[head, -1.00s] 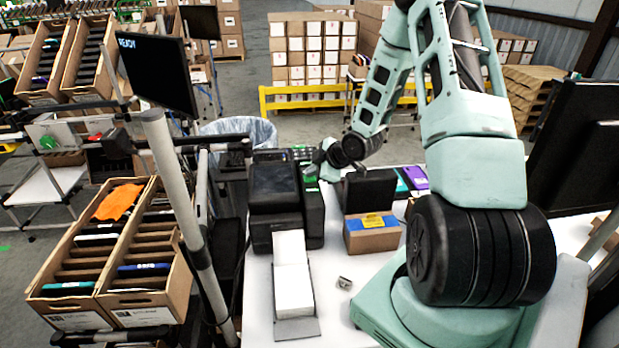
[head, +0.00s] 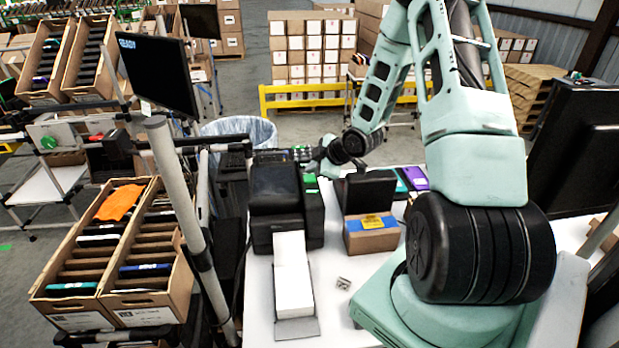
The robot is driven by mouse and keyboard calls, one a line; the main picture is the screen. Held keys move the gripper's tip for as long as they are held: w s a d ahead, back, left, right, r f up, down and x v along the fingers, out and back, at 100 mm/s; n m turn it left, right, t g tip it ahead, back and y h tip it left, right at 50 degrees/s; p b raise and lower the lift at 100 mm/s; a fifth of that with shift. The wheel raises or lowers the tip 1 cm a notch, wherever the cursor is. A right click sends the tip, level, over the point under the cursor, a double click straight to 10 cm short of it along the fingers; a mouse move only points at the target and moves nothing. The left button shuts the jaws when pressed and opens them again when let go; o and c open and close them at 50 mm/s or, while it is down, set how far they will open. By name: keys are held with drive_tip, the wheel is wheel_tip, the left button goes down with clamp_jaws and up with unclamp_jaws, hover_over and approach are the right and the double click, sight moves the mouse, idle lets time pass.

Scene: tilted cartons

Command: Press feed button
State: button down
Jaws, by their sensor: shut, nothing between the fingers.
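A black label printer (head: 276,195) stands on the white table, with a strip of white labels (head: 292,272) running out of its front onto a grey holder. A small green light or button (head: 311,184) shows on top of the black unit at the printer's right side; I cannot tell whether it is the feed button. My gripper (head: 312,168) is shut and empty, just above and behind the green spot. Its fingertips are small and partly hidden, so I cannot tell whether they touch the printer.
A cardboard box (head: 371,235) with a dark device stands right of the printer. A grey post (head: 185,215) and tilted cartons (head: 115,250) are on the left. A monitor (head: 158,72) reads READY. A small metal item (head: 343,283) lies on open white table (head: 345,315).

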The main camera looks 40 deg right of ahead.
sight(311, 180)
drive_tip(key=shift+r+p, duration=1.95)
drive_tip(key=shift+r, duration=0.55)
drive_tip(key=shift+a+r, duration=0.25)
drive_tip(key=shift+a, duration=0.1)
drive_tip(key=s+a+r+m+g, duration=0.3)
drive_tip(key=s+a+r+m, duration=0.3)
drive_tip(key=a, duration=0.4)
drive_tip(key=s+a+r+m+g, duration=0.35)
drive_tip(key=s+a+r, duration=0.25)
drive_tip(key=s+a, duration=0.35)
drive_tip(key=s+a+f+n+g+b, duration=0.1)
drive_tip(key=s+a+f+n+b, duration=0.1)
drive_tip(key=a, duration=0.4)
drive_tip(key=s+a+f+n+b, duration=0.3)
drive_tip(key=s+a+f+b, duration=0.2)
drive_tip(key=s+a+b, duration=0.1)
drive_tip(key=s+a+f+n+g+b, duration=0.1)
drive_tip(key=s+a+f+n+b, duration=0.1)
drive_tip(key=s+a+f+b, duration=0.2)
drive_tip(key=a+b, duration=0.1)
drive_tip(key=a, duration=0.2)
drive_tip(key=shift+s+a+f+g, duration=0.15)
drive_tip(key=shift+s+f+g, duration=0.05)
drive_tip(key=shift+s+g, duration=0.15)
